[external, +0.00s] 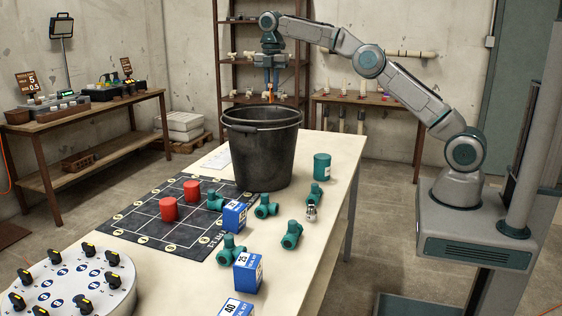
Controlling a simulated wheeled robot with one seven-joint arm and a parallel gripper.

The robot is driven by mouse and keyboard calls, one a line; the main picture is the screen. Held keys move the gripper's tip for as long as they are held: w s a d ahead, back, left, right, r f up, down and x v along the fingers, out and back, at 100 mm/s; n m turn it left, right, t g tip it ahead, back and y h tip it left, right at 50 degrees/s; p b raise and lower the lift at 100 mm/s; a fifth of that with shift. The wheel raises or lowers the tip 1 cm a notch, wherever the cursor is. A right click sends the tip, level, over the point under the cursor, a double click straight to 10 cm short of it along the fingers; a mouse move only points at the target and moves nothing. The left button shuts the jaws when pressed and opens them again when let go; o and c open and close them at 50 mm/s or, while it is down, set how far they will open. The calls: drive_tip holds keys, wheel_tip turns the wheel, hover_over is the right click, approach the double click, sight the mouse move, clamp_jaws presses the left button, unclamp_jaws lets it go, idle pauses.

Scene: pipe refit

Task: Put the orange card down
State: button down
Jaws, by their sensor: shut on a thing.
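The orange card (271,91) shows as a small, narrow orange piece just above the far side of the black bucket's rim. My gripper (271,84) points down over the bucket and is shut on the card. The card appears to hang from the fingertips. I cannot tell whether its lower end is inside the bucket's mouth or behind the rim. The black bucket (260,155) stands upright on the pale table (318,240) and hides the table behind it. The inside bottom of the bucket is hidden.
A dark grid mat (150,232) with two red cylinders (168,208) lies left of the bucket. Several green pipe fittings (265,207), blue boxes (247,273) and a green can (321,166) stand on the right. A white round knob panel (75,285) is at the front left.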

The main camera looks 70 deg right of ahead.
drive_tip(key=w+a, duration=0.1)
drive_tip(key=a, duration=0.4)
wheel_tip(320, 180, down, 29)
drive_tip(key=shift+w+r+p, duration=0.1)
drive_tip(key=shift+r+p, duration=0.05)
drive_tip(key=shift+p, duration=0.4)
drive_tip(key=c, duration=1.4)
unclamp_jaws()
drive_tip(key=shift+r, duration=0.15)
wheel_tip(320, 180, up, 12)
drive_tip(key=shift+r+b, duration=0.1)
drive_tip(key=shift+b, duration=0.4)
